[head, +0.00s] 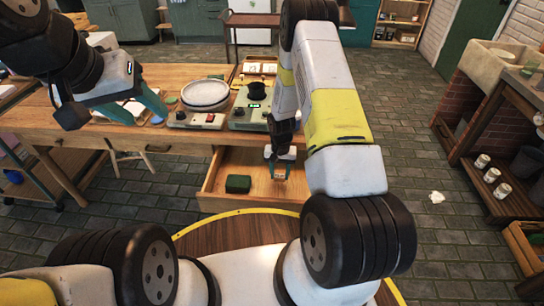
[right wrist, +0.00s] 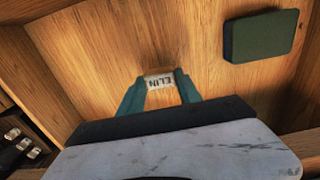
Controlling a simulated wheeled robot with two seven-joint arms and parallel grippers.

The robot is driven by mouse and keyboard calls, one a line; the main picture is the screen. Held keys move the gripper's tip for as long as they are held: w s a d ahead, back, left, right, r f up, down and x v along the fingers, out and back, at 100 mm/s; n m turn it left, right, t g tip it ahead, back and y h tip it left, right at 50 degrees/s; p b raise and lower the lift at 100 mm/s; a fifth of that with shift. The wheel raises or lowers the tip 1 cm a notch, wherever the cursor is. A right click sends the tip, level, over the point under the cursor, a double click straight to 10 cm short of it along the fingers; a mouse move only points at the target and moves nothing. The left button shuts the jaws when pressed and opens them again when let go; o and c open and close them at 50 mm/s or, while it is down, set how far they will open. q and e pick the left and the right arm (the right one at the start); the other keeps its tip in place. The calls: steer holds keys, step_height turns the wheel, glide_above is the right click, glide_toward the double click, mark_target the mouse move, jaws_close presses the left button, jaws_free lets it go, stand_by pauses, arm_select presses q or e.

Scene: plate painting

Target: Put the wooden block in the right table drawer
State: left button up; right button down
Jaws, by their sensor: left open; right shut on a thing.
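The right table drawer (head: 210,188) is pulled open below the table top. My right gripper (head: 281,172) reaches down inside the drawer. In the right wrist view its two teal fingers (right wrist: 160,88) are shut on a small pale block (right wrist: 158,80) with dark letters on its visible face, which I take as the wooden block. The block is over the drawer's wooden bottom; whether it touches the bottom I cannot tell. My left gripper (head: 140,112) is open over the left part of the table.
A dark green pad (head: 238,184) lies in the drawer left of my right gripper; it also shows in the right wrist view (right wrist: 261,35). A white round plate on a device (head: 205,95) and a grey-green device (head: 250,108) stand on the table (head: 60,120) above the drawer.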

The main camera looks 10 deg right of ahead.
steer(key=shift+f, duration=1.2)
steer(key=shift+f, duration=0.15)
steer(key=c, duration=0.8)
jaws_free()
steer(key=shift+c, duration=0.2)
